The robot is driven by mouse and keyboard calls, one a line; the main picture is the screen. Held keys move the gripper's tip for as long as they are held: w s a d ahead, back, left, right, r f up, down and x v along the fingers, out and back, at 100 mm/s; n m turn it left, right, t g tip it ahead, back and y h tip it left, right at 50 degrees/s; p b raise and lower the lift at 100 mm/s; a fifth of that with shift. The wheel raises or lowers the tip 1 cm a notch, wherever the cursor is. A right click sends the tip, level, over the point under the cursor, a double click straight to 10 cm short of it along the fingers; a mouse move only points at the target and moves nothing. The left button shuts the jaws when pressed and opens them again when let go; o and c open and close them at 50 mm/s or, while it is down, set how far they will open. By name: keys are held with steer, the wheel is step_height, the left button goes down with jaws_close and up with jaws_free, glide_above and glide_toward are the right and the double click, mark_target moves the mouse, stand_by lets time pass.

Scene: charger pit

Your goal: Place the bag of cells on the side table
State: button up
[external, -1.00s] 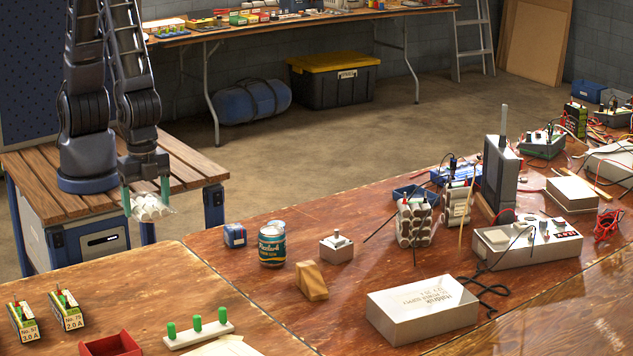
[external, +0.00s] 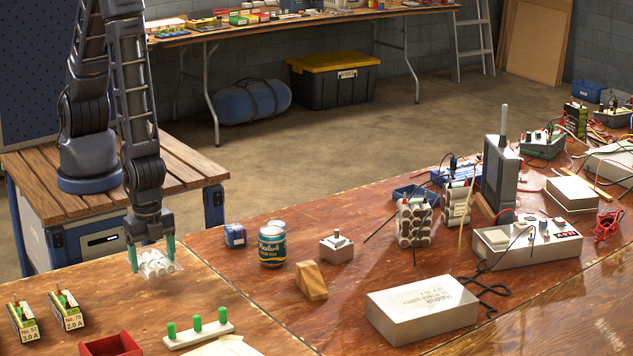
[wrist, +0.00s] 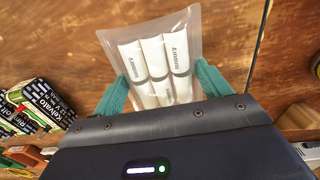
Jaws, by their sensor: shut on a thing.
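The bag of cells (external: 157,265) is a clear pouch with several white cylindrical cells inside. My gripper (external: 151,254), with green fingers, points down and is shut on it. In the wrist view the bag (wrist: 152,62) sits between the two green fingers (wrist: 158,88), its clear end reaching past them. Which surface is the side table is not labelled.
Two small battery boxes (external: 67,309), a red tray (external: 112,344) and a white strip with green pegs (external: 198,336) stand nearer on this table. A blue box (external: 235,236) and a can (external: 271,246) are to the right. Bare wood surrounds the bag.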

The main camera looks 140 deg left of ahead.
steer(key=shift+f, duration=1.9)
steer(key=shift+f, duration=0.15)
steer(key=o, duration=1.2)
steer(key=shift+o, duration=0.2)
